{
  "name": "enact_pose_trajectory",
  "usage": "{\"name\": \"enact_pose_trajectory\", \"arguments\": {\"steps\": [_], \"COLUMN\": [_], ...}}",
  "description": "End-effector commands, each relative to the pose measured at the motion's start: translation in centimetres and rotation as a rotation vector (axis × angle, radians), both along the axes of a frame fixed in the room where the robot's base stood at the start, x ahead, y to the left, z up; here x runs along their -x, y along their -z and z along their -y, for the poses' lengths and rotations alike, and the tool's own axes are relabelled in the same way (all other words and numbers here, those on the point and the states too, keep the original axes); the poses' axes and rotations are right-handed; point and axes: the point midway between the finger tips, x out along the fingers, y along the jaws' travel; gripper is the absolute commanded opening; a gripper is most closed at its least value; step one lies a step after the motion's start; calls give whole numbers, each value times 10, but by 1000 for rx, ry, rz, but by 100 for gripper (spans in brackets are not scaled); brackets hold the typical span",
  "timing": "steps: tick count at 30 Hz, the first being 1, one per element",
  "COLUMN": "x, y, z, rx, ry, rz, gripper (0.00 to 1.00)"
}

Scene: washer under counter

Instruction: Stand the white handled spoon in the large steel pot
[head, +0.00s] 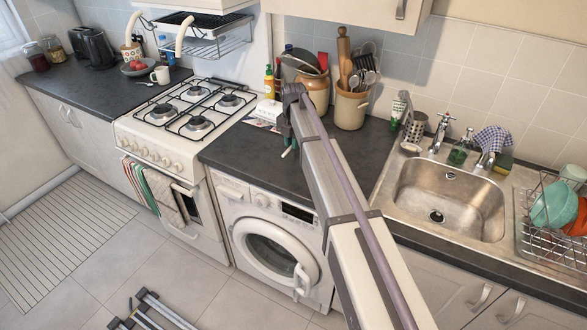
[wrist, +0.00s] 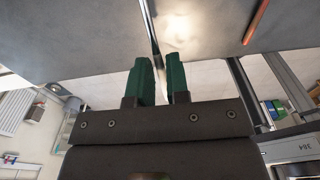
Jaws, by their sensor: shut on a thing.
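My gripper (head: 289,148) hangs low over the counter, left of the crocks, partly hidden behind my arm in the head view. In the wrist view its green fingers (wrist: 165,80) are shut on a thin, straight utensil (wrist: 150,28), dark with a pale edge. Its handle colour and bowl are unclear, so I cannot tell that it is the white handled spoon. A small perforated steel pot (head: 414,127) stands behind the sink's left corner, right of my gripper. It is the only steel pot I make out; I cannot tell whether it is the large one.
A stoneware crock (head: 351,108) full of utensils and a brown jar (head: 314,92) stand at the wall. The gas hob (head: 197,108) is to the left, the sink (head: 447,197) to the right. A spoon (head: 146,84) lies by a mug (head: 160,75). The counter front (head: 250,155) is clear.

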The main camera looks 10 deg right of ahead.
Motion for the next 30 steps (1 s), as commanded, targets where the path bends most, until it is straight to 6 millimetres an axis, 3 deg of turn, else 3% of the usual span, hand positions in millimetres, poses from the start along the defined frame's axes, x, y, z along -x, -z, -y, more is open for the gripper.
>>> {"name": "enact_pose_trajectory", "arguments": {"steps": [1, 4, 11, 16, 28, 29, 30], "x": [0, 0, 0, 0, 0, 0, 0], "y": [23, 49, 60, 94, 95, 94, 93], "z": [0, 0, 0, 0, 0, 0, 0], "rx": [0, 0, 0, 0, 0, 0, 0], "ry": [0, 0, 0, 0, 0, 0, 0], "rz": [0, 0, 0, 0, 0, 0, 0], "gripper": [0, 0, 0, 0, 0, 18, 22]}}
